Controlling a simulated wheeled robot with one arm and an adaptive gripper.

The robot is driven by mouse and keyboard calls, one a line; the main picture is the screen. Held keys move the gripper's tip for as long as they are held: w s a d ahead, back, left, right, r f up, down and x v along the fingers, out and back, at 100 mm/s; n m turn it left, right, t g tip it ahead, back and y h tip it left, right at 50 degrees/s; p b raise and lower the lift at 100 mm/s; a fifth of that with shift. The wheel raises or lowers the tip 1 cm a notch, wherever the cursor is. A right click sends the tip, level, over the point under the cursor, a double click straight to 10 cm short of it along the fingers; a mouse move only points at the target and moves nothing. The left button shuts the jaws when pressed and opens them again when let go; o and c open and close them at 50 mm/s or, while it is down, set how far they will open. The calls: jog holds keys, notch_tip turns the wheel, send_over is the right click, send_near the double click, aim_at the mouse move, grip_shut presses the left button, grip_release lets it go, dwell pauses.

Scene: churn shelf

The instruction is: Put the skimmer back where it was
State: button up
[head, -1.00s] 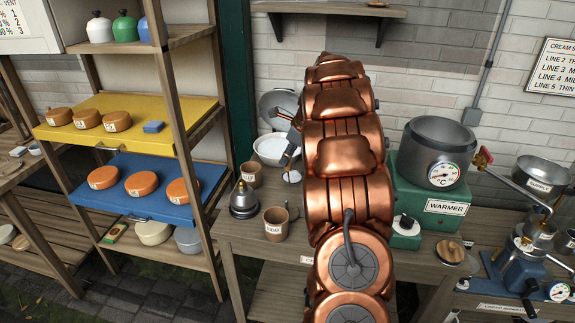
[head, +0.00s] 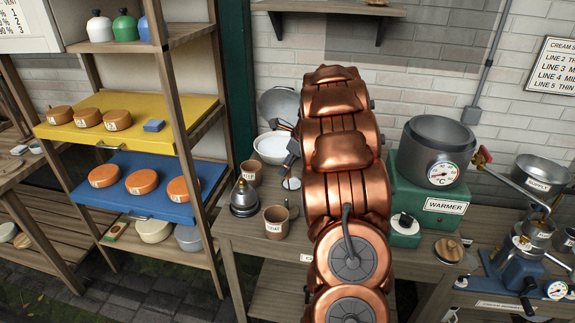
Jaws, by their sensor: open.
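A small round pale disc with a dark rim (head: 291,183), which looks like the skimmer, shows at the table's back left, just below my gripper. Its handle is mostly hidden by my gripper and arm, and I cannot tell what it rests on. My gripper (head: 288,145) is open, its dark fingers partly showing left of my copper arm, in front of the white bowl (head: 268,150). Whether the fingers still touch the skimmer is hidden.
A grey pan (head: 277,101) is behind the bowl. The green warmer (head: 443,207) with its pot is to the right. Shelves (head: 190,140) stand at left.

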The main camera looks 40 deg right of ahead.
jog(key=shift+r, duration=0.1)
jog(key=b+v, duration=0.2)
jog(key=v, duration=1)
jog(key=s+a+f+n+g, duration=0.1)
jog(key=s+a+n, duration=0.3)
jog(key=a, duration=0.5)
jog(key=s+a+n+g, duration=0.1)
jog(key=a+n, duration=0.4)
jog(key=a, duration=0.4)
jog(key=s+a+f+n+g, duration=0.1)
jog(key=s+a+n, duration=0.3)
jog(key=a, duration=0.5)
jog(key=s+a+f+n+g, duration=0.1)
jog(key=s+a+f+n, duration=0.1)
jog(key=s+a+n, duration=0.2)
jog(key=s+a+f+n+g+h, duration=0.1)
jog(key=s+a+f+n, duration=0.2)
jog(key=s+n, duration=0.5)
jog(key=s+a+f+n+g, duration=0.1)
jog(key=s+a+f+n, duration=0.1)
jog(key=s+a+n, duration=0.3)
jog(key=s, duration=0.4)
jog(key=shift+f+n+h, duration=0.35)
jog(key=shift+n+h, duration=0.05)
